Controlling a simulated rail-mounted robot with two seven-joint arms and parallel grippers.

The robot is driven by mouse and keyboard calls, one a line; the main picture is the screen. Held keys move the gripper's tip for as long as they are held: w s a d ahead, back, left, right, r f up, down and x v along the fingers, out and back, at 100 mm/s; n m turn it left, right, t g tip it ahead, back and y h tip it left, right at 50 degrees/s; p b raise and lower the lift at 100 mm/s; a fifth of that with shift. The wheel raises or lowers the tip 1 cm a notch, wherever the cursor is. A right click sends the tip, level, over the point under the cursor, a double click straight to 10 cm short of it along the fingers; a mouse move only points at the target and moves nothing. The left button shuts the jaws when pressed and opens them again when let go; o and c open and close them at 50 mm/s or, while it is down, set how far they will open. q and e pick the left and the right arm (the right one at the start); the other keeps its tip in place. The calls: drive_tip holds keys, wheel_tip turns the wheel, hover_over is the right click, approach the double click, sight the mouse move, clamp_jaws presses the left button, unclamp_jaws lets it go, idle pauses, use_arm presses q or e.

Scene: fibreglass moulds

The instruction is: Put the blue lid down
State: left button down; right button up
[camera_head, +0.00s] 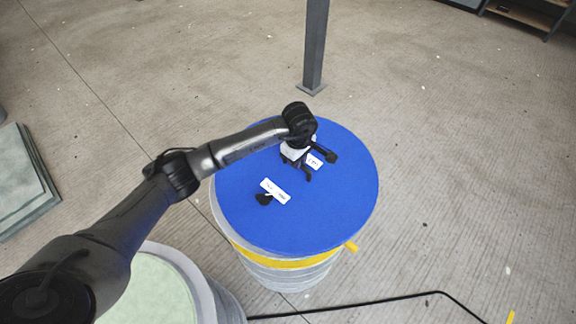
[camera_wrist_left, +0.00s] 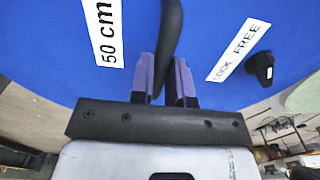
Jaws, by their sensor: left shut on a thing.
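The blue lid (camera_head: 335,205) is a large round disc over a drum (camera_head: 285,272) with a yellow band; some grey rim shows past the lid's left edge. I cannot tell whether the lid rests on the drum or hangs just above it. My left gripper (camera_head: 306,166) is over the lid's upper part, shut on its black handle. In the left wrist view the gripper's two fingers (camera_wrist_left: 168,82) close around the handle (camera_wrist_left: 172,40), with the blue lid (camera_wrist_left: 215,25) filling the background.
A second drum with a pale green top (camera_head: 150,290) stands at lower left. A grey post (camera_head: 315,45) rises behind the lid. Pale green slabs (camera_head: 22,180) lie at far left. A black cable (camera_head: 380,300) runs on the floor.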

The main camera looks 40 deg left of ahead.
use_arm(q)
drive_tip(key=shift+w+a+f, duration=0.1)
drive_tip(key=shift+a+f, duration=0.3)
drive_tip(key=shift+a, duration=0.3)
drive_tip(key=shift+w+a+f, duration=0.1)
drive_tip(key=shift+a+f, duration=0.3)
drive_tip(key=shift+a, duration=0.25)
drive_tip(key=shift+w+a+f, duration=0.1)
drive_tip(key=shift+a+f, duration=0.3)
drive_tip(key=shift+a, duration=0.3)
wheel_tip(320, 180, down, 3)
drive_tip(key=shift+f+b, duration=0.15)
drive_tip(key=shift+b, duration=0.25)
drive_tip(key=shift+f, duration=0.3)
drive_tip(key=c, duration=1.1)
unclamp_jaws()
drive_tip(key=shift+f, duration=0.1)
